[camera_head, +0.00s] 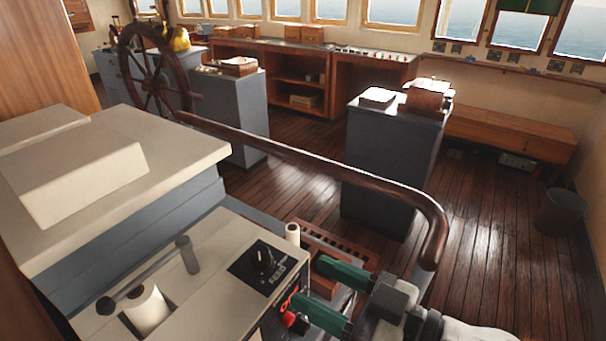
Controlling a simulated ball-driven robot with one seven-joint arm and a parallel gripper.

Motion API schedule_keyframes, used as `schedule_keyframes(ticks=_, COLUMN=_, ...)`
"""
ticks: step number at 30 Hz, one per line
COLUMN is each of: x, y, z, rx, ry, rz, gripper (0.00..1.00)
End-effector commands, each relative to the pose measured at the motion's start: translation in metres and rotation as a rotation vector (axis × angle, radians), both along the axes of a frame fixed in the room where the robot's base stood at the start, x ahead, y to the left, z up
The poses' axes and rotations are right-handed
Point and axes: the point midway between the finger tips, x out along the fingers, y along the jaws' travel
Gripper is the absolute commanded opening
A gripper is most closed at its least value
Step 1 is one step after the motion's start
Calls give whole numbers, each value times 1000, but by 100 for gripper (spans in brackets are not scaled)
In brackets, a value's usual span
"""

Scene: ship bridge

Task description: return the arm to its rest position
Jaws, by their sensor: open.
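My gripper (302,284) is at the bottom of the view, right of centre. Its two green fingers are apart and point left, towards the beige console (215,262). No object shows held between them. My arm runs from the gripper to the lower right edge. A red item (294,319) shows beside the tip of the lower finger; I cannot tell whether they touch.
A slatted wooden rack (335,245) lies close behind the gripper. A wooden handrail (310,163) curves down near my arm. Open plank floor (490,240) lies right.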

Motion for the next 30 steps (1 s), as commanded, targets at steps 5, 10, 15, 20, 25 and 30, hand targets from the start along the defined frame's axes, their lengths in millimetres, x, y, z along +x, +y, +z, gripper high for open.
schedule_keyframes(ticks=5, x=1, y=-11, z=-31, rx=-53, ry=89, rz=-36, gripper=58)
schedule_keyframes(ticks=10, x=-9, y=-54, z=-122, rx=-207, ry=370, rz=-162, gripper=58)
schedule_keyframes(ticks=15, x=-50, y=-113, z=-217, rx=-372, ry=723, rz=-343, gripper=58)
schedule_keyframes(ticks=20, x=-111, y=-168, z=-283, rx=-506, ry=1043, rz=-540, gripper=58)
schedule_keyframes(ticks=25, x=-171, y=-206, z=-317, rx=-606, ry=1286, rz=-719, gripper=58)
schedule_keyframes(ticks=30, x=-198, y=-221, z=-326, rx=-650, ry=1384, rz=-804, gripper=58)
